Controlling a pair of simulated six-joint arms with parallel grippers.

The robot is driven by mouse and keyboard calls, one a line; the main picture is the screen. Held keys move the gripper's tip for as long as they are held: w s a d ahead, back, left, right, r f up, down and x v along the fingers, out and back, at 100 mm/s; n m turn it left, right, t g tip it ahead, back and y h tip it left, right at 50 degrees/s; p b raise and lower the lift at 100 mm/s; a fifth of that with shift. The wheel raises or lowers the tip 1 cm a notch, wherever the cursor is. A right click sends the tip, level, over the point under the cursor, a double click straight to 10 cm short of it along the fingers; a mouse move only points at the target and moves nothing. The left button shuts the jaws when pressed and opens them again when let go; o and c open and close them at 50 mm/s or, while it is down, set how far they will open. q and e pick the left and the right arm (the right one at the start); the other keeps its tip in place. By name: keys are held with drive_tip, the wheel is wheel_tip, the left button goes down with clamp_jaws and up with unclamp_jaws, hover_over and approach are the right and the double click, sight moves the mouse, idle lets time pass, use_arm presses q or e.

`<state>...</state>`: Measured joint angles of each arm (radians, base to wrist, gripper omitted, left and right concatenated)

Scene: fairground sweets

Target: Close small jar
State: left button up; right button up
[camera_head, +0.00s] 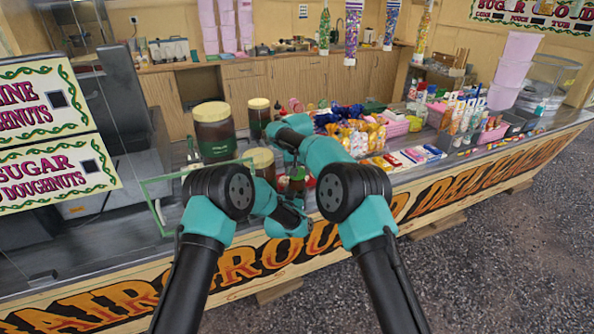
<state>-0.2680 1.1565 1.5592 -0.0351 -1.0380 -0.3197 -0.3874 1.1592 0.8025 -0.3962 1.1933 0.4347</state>
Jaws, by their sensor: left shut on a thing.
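Both my arms reach over the counter, close together. My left gripper (298,203) is low at the counter's front edge, shut on what looks like a small dark jar (297,184), largely hidden by my arms. I cannot make out a lid on it. My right gripper (284,142) is above and behind it; its fingers are hidden, so I cannot tell whether it is open or holds anything. A jar with a tan lid (259,158) stands left of the grippers, its lower part behind my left arm.
A large brown jar (214,135) and a smaller lidded jar (258,115) stand behind. A green-framed panel (153,190) is at left. Sweet bags (362,138) and boxes (413,155) crowd the counter at right. The counter's painted front (440,205) drops to gravel.

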drive_tip(key=shift+f, duration=0.55)
use_arm(q)
clamp_jaws()
use_arm(e)
drive_tip(key=o, duration=0.5)
drive_tip(key=shift+c, duration=0.2)
drive_tip(key=o, duration=0.4)
drive_tip(key=shift+o, duration=0.2)
drive_tip(key=shift+r, duration=2.25)
drive_tip(key=shift+o, duration=0.2)
drive_tip(key=shift+o, duration=0.8)
